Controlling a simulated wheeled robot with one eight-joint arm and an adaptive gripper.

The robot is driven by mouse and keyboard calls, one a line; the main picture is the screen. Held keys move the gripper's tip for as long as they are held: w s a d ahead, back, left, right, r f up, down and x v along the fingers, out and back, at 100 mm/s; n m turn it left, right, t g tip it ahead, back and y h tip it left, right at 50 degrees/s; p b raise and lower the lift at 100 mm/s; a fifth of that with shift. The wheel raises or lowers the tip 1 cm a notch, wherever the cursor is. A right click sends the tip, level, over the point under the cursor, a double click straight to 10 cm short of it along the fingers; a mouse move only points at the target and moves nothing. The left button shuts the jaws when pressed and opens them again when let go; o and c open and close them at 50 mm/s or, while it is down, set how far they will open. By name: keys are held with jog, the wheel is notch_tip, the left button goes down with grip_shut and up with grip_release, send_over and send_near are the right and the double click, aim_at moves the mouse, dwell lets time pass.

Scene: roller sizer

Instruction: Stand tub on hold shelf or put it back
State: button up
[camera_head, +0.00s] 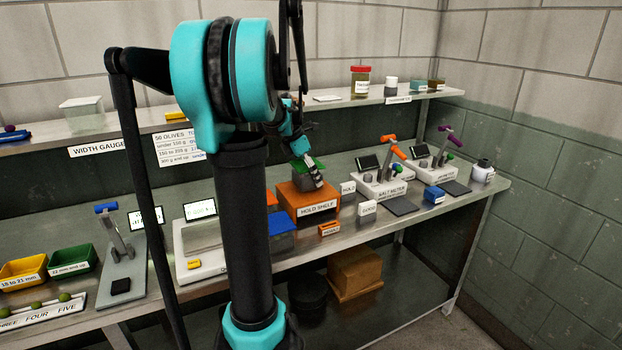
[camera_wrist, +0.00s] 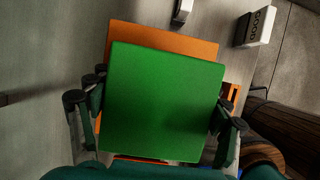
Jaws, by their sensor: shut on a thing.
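A tub with a green lid (camera_wrist: 165,100) is held between the two fingers of my gripper (camera_wrist: 158,122) in the wrist view. In the head view the tub (camera_head: 308,181) has a dark body, and my gripper (camera_head: 314,172) is at its right side. The orange hold shelf (camera_head: 297,197), labelled HOLD SHELF, is right under the tub. The orange top (camera_wrist: 190,42) shows beyond the lid in the wrist view. I cannot tell whether the tub's base touches the shelf.
A blue-topped tub (camera_head: 281,222) stands just left of the shelf's front. A GOOD sign (camera_head: 367,211), a small orange block (camera_head: 329,229) and the salt meter (camera_head: 380,188) are to the right. A scale (camera_head: 199,245) stands left. An upper shelf (camera_head: 345,100) runs behind.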

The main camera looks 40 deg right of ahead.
aim_at(298, 165)
jog(key=shift+f, duration=0.6)
jog(key=shift+f, duration=0.1)
jog(key=o, duration=1.4)
jog(key=v, duration=1.2)
